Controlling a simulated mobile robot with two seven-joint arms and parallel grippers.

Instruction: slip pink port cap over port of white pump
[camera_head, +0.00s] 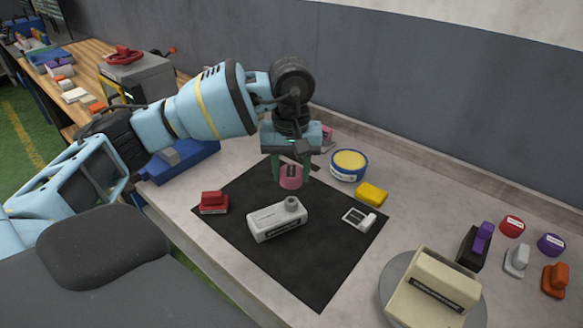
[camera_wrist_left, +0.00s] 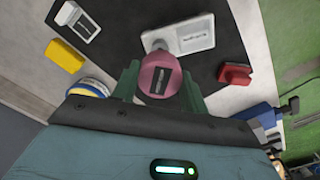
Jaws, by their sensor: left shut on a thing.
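The white pump (camera_head: 277,222) lies on the black mat (camera_head: 321,271), its round grey port (camera_head: 292,204) standing up near its right end. My left gripper (camera_head: 291,174) is shut on the pink port cap (camera_head: 291,183) and holds it above the mat, behind the pump in the head view. In the left wrist view the pink cap (camera_wrist_left: 160,76) sits between the green fingers (camera_wrist_left: 160,88). There the white pump (camera_wrist_left: 184,36) lies beyond the cap, and its port (camera_wrist_left: 155,42) is partly hidden by the cap. My right gripper is not in view.
On the mat are a red block (camera_head: 214,203) and a small white part (camera_head: 360,218). A yellow block (camera_head: 371,194) and blue-yellow tub (camera_head: 349,165) stand behind. A cream box (camera_head: 431,290) sits on a round turntable (camera_head: 394,275) at right, near several coloured parts. The mat's front is clear.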

